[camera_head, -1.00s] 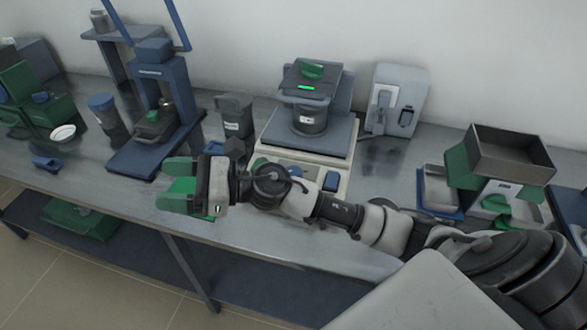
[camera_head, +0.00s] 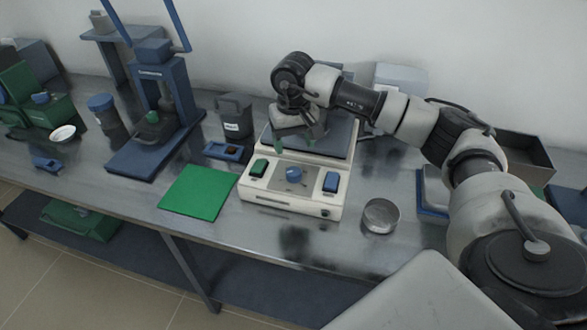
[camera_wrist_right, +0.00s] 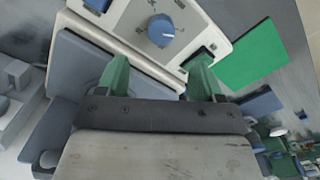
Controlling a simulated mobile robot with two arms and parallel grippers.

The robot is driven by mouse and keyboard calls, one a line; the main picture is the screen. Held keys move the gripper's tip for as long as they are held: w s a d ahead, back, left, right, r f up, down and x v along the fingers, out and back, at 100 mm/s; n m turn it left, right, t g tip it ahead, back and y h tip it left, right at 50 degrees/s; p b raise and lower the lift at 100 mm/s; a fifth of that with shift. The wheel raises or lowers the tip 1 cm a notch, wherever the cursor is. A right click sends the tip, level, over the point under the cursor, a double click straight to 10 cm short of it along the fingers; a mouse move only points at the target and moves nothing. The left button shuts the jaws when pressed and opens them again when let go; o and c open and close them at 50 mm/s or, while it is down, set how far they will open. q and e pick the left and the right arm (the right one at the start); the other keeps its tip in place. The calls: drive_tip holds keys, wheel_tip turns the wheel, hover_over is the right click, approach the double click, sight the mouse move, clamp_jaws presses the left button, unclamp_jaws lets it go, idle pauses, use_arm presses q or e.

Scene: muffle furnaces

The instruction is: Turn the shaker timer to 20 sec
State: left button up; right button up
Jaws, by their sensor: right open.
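The shaker (camera_head: 285,199) is a cream box with a dark platform (camera_head: 336,139) behind its front panel. The blue timer knob (camera_head: 294,175) sits mid-panel on a grey dial, between a green switch (camera_head: 259,167) and a blue switch (camera_head: 331,182). In the right wrist view the knob (camera_wrist_right: 161,30) lies beyond the fingertips; its dial marks are too small to read. My right gripper (camera_head: 298,142) points down over the platform, behind the knob and apart from it. Its green fingers (camera_wrist_right: 158,76) are spread and empty. My left gripper is not in view.
A green mat (camera_head: 196,192) lies left of the shaker, and a round metal dish (camera_head: 381,216) to its right. A blue press (camera_head: 158,115) and a grey container (camera_head: 234,116) stand farther left. My right arm hides the back of the platform.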

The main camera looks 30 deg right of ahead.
sight(293, 171)
wheel_tip(293, 171, down, 9)
drive_tip(key=shift+f+p, duration=0.15)
drive_tip(key=shift+p, duration=0.45)
drive_tip(key=shift+c, duration=0.3)
drive_tip(key=c, duration=0.9)
drive_tip(key=shift+o, duration=0.2)
